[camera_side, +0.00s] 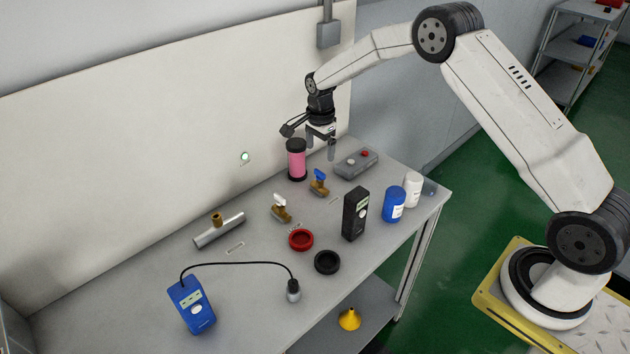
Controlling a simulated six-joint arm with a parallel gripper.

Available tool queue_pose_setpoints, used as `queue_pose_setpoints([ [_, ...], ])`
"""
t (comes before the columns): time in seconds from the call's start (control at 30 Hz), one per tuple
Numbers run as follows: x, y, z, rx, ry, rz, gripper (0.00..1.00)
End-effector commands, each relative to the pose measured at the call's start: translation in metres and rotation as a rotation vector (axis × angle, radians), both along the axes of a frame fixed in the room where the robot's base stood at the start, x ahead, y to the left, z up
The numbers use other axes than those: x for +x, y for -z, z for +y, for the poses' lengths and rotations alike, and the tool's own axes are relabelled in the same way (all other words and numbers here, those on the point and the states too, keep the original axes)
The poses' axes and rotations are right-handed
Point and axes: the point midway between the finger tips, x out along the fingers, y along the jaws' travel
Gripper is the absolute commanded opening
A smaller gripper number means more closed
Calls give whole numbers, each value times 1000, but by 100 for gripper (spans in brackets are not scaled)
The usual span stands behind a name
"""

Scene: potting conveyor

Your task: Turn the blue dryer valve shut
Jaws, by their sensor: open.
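The blue-handled valve (319,182) has a brass body and stands on the grey bench near its back, to the right of a similar valve with a white handle (280,207). Its blue handle points up and a little left; I cannot tell its exact turn. My gripper (321,153) points down, open and empty, above and behind the blue valve. It is apart from the valve. One finger hangs near the top of a pink cylinder with black ends (297,160).
A grey button box (356,163) stands right of the valve. A red ring (301,240), black ring (327,262) and blue meter (192,306) lie further forward.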

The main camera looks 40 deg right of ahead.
Motion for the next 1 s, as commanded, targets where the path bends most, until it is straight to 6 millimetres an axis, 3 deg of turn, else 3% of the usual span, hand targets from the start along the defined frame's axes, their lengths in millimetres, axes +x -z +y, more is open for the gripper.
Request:
queue_pose_setpoints([
  [0.27,-1,12,0,0,-3,2,96],
  [0.7,-1,62,1,1,-4,1,96],
  [1.0,0,78,1,1,-4,-1,96],
])
